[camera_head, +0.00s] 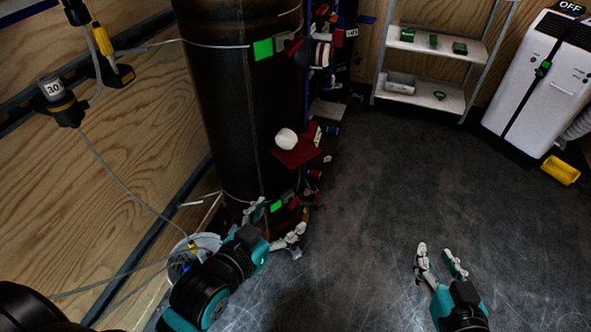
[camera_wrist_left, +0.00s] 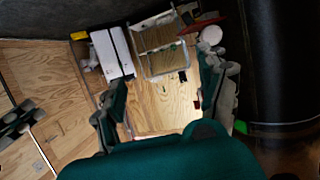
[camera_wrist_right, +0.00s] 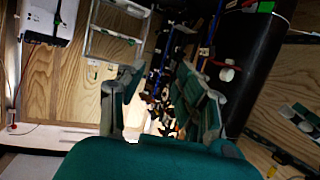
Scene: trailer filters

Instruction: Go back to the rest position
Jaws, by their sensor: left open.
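My left gripper (camera_head: 273,226) is low in front of the big dark cylinder (camera_head: 235,110) in the head view. Its fingers are spread, and the left wrist view also shows the open fingers (camera_wrist_left: 163,88) with nothing between them. My right gripper (camera_head: 440,262) is over the bare dark floor at the lower right of the head view. Its fingers are apart and empty, and the right wrist view shows the same open gap (camera_wrist_right: 165,95).
A red shelf (camera_head: 297,153) with a white round item (camera_head: 286,139) juts from the cylinder. A white bucket (camera_head: 205,243) stands beside my left arm. A metal rack (camera_head: 425,90), a white cabinet (camera_head: 540,80) and a yellow item (camera_head: 561,170) are at the back right. The middle floor is clear.

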